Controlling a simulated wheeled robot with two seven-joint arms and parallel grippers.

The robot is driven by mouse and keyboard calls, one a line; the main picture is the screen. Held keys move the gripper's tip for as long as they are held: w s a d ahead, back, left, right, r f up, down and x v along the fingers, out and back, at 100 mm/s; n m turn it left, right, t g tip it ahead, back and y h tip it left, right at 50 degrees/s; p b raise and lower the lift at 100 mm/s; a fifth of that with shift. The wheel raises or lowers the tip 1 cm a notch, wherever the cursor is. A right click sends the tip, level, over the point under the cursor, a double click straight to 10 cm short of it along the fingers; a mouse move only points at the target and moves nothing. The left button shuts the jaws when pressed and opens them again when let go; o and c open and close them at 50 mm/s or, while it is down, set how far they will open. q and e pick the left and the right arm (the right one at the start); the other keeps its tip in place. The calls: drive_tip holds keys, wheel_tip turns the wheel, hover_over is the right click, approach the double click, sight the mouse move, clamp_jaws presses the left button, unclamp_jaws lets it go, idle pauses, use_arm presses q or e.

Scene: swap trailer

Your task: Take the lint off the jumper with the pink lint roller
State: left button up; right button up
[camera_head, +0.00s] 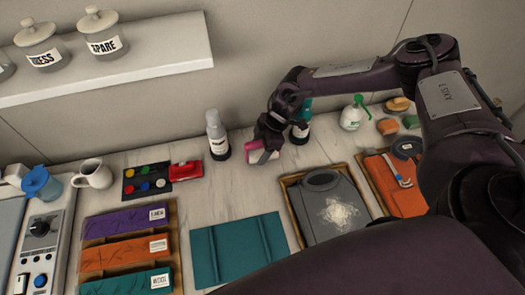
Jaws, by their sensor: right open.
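The grey jumper (318,193) lies folded in a wooden tray (289,207) right of the middle. A patch of white lint (340,213) covers part of its front. The pink lint roller (258,156) is on the counter behind and left of the jumper. My right gripper (265,147) is open at the pink roller, with its fingers over the roller's right part. I cannot tell whether the fingers touch it. My left gripper is out of view.
A grey-white bottle (217,135) stands just left of the roller, and a teal bottle (301,128) stands behind my right gripper. A folded teal cloth (236,250) lies in front. A second tray with an orange cloth (400,190) is at the right.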

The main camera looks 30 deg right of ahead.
drive_tip(key=c, duration=1.1)
drive_tip(key=shift+r, duration=0.15)
drive_tip(key=shift+c, duration=0.2)
drive_tip(key=shift+r, duration=0.15)
wheel_tip(320, 180, up, 20)
drive_tip(key=b, duration=0.4)
drive_tip(key=shift+b, duration=0.35)
